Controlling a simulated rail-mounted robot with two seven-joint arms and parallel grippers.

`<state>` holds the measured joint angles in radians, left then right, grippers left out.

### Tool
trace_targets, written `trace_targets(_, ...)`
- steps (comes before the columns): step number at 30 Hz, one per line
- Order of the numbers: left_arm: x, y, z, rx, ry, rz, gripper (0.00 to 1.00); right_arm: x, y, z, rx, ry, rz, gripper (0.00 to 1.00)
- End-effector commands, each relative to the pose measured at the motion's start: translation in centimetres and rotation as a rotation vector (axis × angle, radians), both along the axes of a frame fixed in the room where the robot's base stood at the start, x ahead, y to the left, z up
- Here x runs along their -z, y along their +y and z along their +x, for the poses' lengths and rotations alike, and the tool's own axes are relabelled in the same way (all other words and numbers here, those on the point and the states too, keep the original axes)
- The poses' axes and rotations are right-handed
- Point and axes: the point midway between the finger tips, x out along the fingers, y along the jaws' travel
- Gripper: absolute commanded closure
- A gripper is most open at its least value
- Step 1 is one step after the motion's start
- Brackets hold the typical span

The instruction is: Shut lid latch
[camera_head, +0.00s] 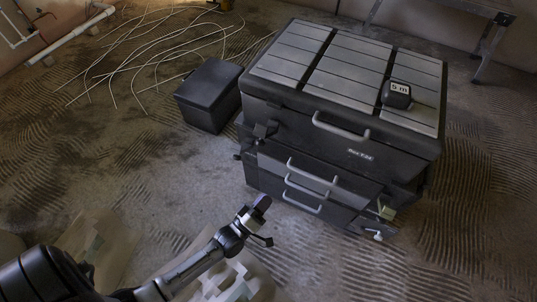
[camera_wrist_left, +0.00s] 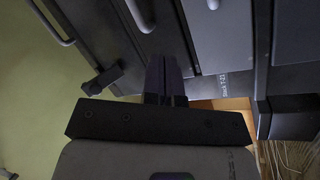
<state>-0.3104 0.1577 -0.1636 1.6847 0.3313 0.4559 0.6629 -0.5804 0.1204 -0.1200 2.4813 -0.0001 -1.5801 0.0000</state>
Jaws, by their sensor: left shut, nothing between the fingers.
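A dark tool chest (camera_head: 335,150) with a grey-slatted lid (camera_head: 345,62) stands on the floor, its lid lying down on the body. A black latch-like part (camera_head: 264,130) is at the left of its front, below the lid; whether it is fastened is too small to tell. My left gripper (camera_head: 262,203) is in front of the chest, below and left of the lower drawers. In the left wrist view the shut, empty fingers (camera_wrist_left: 165,70) point at the dark chest front, with a black block-like fitting (camera_wrist_left: 102,80) to their left. Contact cannot be told. My right gripper is out of view.
Grey handles (camera_head: 340,127) stick out from the chest front. A black tape measure (camera_head: 397,94) sits on the lid. A smaller black box (camera_head: 209,95) stands left of the chest. Loose pale cables (camera_head: 150,50) and a white pipe (camera_head: 72,32) lie behind.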

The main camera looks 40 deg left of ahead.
Motion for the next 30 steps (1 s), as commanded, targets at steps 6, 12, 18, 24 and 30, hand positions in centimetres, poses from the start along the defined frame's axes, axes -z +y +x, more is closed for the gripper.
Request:
trace_targets(6,-4.0,1.9,-2.1,-0.029,-0.306,-0.231,1.00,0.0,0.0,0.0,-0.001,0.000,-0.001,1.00)
trace_targets(12,-6.9,3.1,-4.4,-0.003,-0.539,-0.386,1.00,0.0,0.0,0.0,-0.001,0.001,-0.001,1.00)
trace_targets(18,-8.2,3.6,-5.8,0.052,-0.663,-0.496,1.00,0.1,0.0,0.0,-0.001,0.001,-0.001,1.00)
trace_targets(24,-8.1,3.6,-5.8,0.079,-0.660,-0.540,1.00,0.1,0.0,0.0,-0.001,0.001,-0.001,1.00)
trace_targets(30,-8.1,3.6,-5.8,0.081,-0.659,-0.541,1.00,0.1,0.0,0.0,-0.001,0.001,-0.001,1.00)
